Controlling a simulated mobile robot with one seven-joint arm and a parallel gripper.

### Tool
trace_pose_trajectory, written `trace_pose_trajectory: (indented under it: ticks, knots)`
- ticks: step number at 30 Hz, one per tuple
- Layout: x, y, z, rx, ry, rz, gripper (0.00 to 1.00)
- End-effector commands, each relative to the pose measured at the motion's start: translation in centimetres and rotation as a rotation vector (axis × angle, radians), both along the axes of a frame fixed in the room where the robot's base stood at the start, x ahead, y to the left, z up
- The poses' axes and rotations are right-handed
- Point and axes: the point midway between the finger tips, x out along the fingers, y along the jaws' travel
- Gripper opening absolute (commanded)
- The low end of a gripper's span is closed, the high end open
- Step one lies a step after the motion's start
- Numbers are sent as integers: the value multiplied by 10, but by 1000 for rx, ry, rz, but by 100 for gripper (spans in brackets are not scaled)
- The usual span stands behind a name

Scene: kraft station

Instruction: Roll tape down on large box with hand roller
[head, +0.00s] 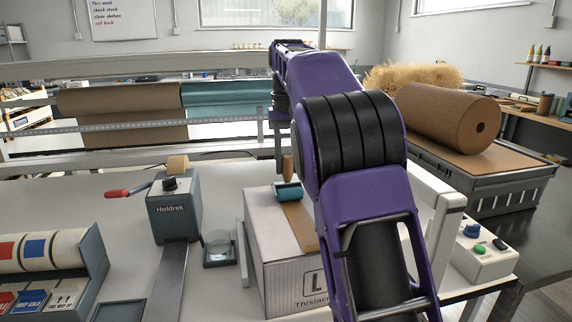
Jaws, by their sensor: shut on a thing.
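The large box (270,235) is pale, with a big "L" on its front, and stands on the white bench. A brown tape strip (299,226) runs along its top from the far side toward the front edge. The hand roller (289,192) has a teal drum and a wooden handle. My gripper (284,155) is shut on the handle and holds the roller upright over the far part of the box top. The drum is at the tape's far end; I cannot tell whether it touches. My arm hides the right part of the box.
A grey Holdrek tape dispenser (174,212) with a red-handled lever stands left of the box. A label roll rack (85,270) is at left. A control box (484,250) with buttons is at right, beyond a white upright frame (440,215).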

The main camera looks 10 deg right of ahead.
Motion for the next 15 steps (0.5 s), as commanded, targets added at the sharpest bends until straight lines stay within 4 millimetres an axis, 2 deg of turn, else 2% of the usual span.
trace_pose_trajectory:
  ticks: [8,15]
  knots:
    - [-7,0,-1,0,-2,0,0]
    - [-21,-1,-3,0,-2,0,0]
